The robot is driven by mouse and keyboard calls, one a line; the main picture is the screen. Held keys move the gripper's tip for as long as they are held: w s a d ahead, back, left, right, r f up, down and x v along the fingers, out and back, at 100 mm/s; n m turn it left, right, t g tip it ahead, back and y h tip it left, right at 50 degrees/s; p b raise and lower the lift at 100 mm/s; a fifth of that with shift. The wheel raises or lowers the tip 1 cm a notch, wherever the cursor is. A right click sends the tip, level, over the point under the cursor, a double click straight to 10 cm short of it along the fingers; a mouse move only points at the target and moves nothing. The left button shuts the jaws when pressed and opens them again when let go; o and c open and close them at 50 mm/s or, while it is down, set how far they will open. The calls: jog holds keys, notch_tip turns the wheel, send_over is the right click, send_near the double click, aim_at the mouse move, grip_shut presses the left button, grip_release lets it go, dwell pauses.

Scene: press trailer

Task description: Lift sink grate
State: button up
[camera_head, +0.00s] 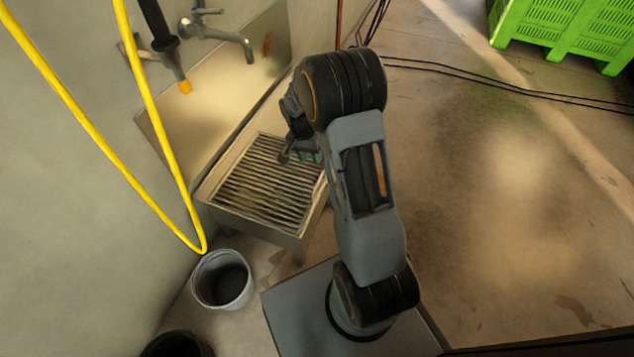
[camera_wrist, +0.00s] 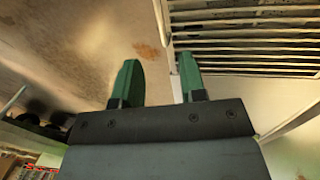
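The sink grate (camera_head: 262,187) is a metal rack of parallel bars lying flat on top of the sink (camera_head: 292,238). The arm hides part of its right side. My gripper (camera_head: 308,156) is near the grate's right side, partly hidden behind my arm. In the wrist view the grate (camera_wrist: 246,40) fills the upper right. There my gripper (camera_wrist: 158,75) has its two green fingers apart with nothing between them. The right finger overlaps the grate's near corner, and the left finger shows against the floor. I cannot tell whether either touches.
A tap (camera_head: 222,32) and backsplash (camera_head: 205,95) stand behind the sink. A yellow hose (camera_head: 160,130) hangs at the left. A white bucket (camera_head: 222,281) stands on the floor in front of the sink. A green crate (camera_head: 560,28) is at the upper right. The floor at right is largely clear.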

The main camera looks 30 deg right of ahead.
aim_at(318, 182)
jog(key=f+b, duration=0.1)
jog(key=f, duration=0.2)
jog(key=s+d+f+b, duration=0.1)
jog(key=f, duration=0.3)
jog(key=f+b, duration=0.2)
jog(key=f, duration=0.2)
jog(key=shift+s+d+f, duration=0.1)
jog(key=shift+s+d, duration=0.15)
jog(key=shift+s, duration=0.1)
jog(key=shift+c, duration=0.4)
grip_shut()
